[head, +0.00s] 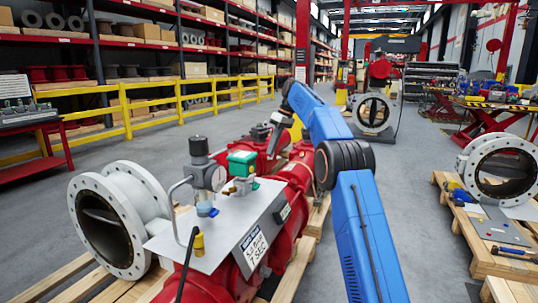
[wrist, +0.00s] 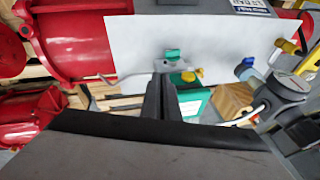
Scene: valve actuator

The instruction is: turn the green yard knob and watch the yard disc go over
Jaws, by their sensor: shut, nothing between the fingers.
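A green box (head: 242,162) stands on the grey plate of the red actuator (head: 296,195), with a small green part (head: 255,185) low beside it. In the wrist view a green knob (wrist: 173,54) and a yellow one (wrist: 198,72) sit just beyond my fingertips, and the green box (wrist: 192,102) is partly hidden behind the fingers. My gripper (head: 262,130) is above and behind the green box in the head view. Its fingers (wrist: 162,72) are together and empty. I cannot tell whether they touch the knob. A flanged valve (head: 120,215) with a dark disc inside stands at left.
A gauge (head: 211,177) with a grey cylinder and a bent pipe stands left of the green box. A yellow cap (head: 198,244) sits at the plate's front. Wooden pallets lie below.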

